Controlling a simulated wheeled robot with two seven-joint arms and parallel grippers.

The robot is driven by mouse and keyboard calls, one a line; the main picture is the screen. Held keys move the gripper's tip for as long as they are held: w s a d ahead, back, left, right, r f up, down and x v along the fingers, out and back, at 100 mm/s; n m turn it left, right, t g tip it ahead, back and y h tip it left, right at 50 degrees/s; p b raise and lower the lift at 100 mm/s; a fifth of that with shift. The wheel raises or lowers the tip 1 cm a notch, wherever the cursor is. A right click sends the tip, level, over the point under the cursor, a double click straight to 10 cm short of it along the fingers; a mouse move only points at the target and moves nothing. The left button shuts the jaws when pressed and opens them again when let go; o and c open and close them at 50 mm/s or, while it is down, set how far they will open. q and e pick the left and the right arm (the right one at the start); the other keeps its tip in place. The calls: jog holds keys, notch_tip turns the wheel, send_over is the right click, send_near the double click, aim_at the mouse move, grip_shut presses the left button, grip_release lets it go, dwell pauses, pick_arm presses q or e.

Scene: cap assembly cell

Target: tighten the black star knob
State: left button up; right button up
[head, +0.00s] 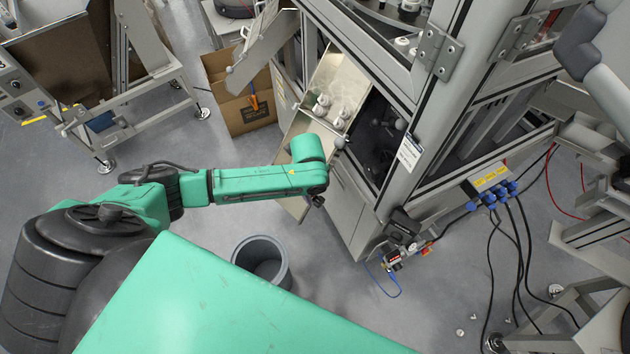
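I cannot make out a clearly star-shaped black knob. A similar round knob (400,123) is further right on the machine. My green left arm reaches in from the left and ends in front of the chute. A small dark part (318,201) shows below its wrist; whether it is the gripper's fingers, and whether they are open, cannot be told. My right gripper is not in view.
The metal chute (333,80) holds several whitish parts. A framed machine (350,210) stands right of centre. A cardboard box (238,92) is behind my arm, and a grey bin (262,258) stands below it. Cables and blue plugs (492,196) hang at right.

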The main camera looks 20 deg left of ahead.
pick_arm(q)
notch_tip(320, 180, up, 6)
jog(key=shift+s+a, duration=0.2)
jog(key=shift+s, duration=0.25)
jog(key=shift+r, duration=0.1)
